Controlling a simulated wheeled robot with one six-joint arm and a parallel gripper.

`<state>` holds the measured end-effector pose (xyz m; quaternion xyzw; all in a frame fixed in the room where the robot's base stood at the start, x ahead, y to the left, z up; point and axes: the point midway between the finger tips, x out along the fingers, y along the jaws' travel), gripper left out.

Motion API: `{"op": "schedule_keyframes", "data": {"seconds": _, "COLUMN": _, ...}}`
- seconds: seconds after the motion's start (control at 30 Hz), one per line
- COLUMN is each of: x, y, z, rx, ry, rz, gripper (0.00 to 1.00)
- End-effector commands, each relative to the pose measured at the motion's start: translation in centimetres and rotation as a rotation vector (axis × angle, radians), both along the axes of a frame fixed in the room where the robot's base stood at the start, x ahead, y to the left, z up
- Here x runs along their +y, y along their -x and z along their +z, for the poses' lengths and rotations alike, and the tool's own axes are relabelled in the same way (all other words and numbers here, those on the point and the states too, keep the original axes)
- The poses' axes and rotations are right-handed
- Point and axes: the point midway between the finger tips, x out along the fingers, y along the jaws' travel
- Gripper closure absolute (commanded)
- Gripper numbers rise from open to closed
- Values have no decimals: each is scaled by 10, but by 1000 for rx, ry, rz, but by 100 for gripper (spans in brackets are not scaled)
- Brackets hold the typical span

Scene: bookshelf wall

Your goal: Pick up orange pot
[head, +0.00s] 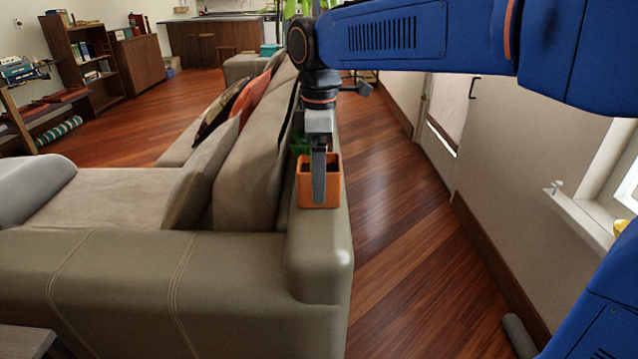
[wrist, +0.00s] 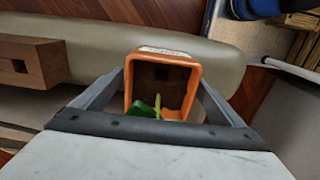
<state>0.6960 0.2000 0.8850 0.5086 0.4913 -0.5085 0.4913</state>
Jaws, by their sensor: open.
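The orange pot (head: 333,190) is square and stands on the top of the sofa's back at its near corner. It has dark soil and a small green plant (wrist: 147,107) inside. My gripper (head: 319,200) points down at the pot in the head view, with a grey finger covering part of its front. In the wrist view the pot (wrist: 197,85) lies between the two spread fingers of my gripper (wrist: 165,80), seen from above. The fingers look apart from the pot's walls, though contact is hard to judge.
The beige sofa (head: 150,270) fills the left and bears the pot on its back ledge. Cushions (head: 205,165) lean beside it. Bookshelves (head: 85,60) stand far left.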

Motion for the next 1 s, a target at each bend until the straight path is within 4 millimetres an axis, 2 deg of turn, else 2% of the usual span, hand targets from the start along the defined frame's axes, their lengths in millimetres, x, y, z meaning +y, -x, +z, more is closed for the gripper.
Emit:
{"op": "schedule_keyframes", "data": {"seconds": 0.17, "x": 0, "y": 0, "z": 0, "rx": 0, "ry": 0, "rz": 0, "gripper": 8}}
{"op": "schedule_keyframes", "data": {"seconds": 0.4, "x": 0, "y": 0, "z": 0, "rx": 0, "ry": 0, "rz": 0, "gripper": 65}}
{"op": "schedule_keyframes", "data": {"seconds": 0.43, "x": 0, "y": 0, "z": 1, "rx": -1, "ry": -1, "rz": 0, "gripper": 68}}
{"op": "schedule_keyframes", "data": {"seconds": 0.67, "x": 0, "y": 0, "z": 2, "rx": -1, "ry": -1, "rz": 0, "gripper": 68}}
{"op": "schedule_keyframes", "data": {"seconds": 0.77, "x": 0, "y": 0, "z": 8, "rx": -2, "ry": -1, "rz": 0, "gripper": 68}}
{"op": "schedule_keyframes", "data": {"seconds": 1.0, "x": 1, "y": -1, "z": 46, "rx": -3, "ry": -2, "rz": 0, "gripper": 68}}
